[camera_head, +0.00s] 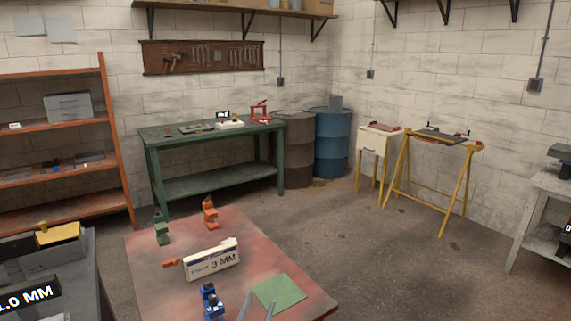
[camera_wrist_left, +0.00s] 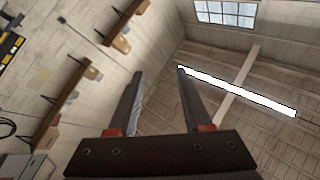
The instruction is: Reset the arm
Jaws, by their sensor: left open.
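My left gripper (camera_head: 257,298) shows at the bottom of the head view, its two grey fingers spread over the near part of the red-topped table (camera_head: 150,280). In the left wrist view the same gripper (camera_wrist_left: 159,71) is open, with nothing between its fingers; behind it are the wall and ceiling. The gripper is close to a blue clamp-like item (camera_head: 211,302) on its left and a green square (camera_head: 279,292) on its right. I cannot tell its height above the table. My right gripper is not in view.
On the table stand a white "3 MM" box (camera_head: 212,260), a green item (camera_head: 161,228), an orange item (camera_head: 210,212) and a small orange piece (camera_head: 171,262). A dark bench (camera_head: 85,275) is at left. Open floor (camera_head: 350,240) lies beyond the table's right side.

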